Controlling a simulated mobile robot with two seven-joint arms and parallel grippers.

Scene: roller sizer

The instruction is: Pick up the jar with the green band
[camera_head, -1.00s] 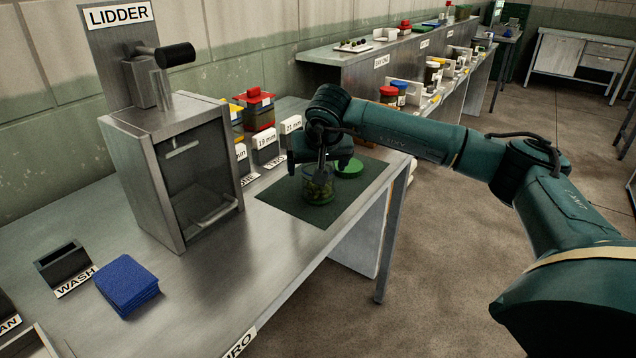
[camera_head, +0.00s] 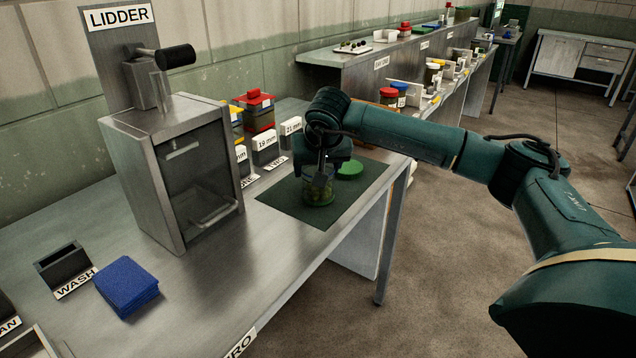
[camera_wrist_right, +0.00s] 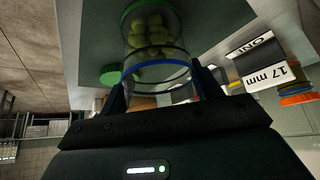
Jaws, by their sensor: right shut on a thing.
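The jar with the green band (camera_head: 318,192) stands upright on the dark green mat (camera_head: 282,203); it is clear glass with green, olive-like pieces inside. In the right wrist view the jar (camera_wrist_right: 153,42) shows a green band at its far end and a blue ring nearer me. My right gripper (camera_head: 322,176) comes down over the jar from above; in the wrist view its fingers (camera_wrist_right: 163,92) are on both sides of the jar's near end, shut on it. The gripper hides the jar's top in the head view. My left gripper is not in view.
A green lid (camera_head: 349,168) lies on the mat right behind the jar. Label stands (camera_head: 266,147) and red- and yellow-lidded containers (camera_head: 258,110) stand behind. The lidder (camera_head: 178,165) stands to the left, with blue pads (camera_head: 126,285) in front. The bench front is clear.

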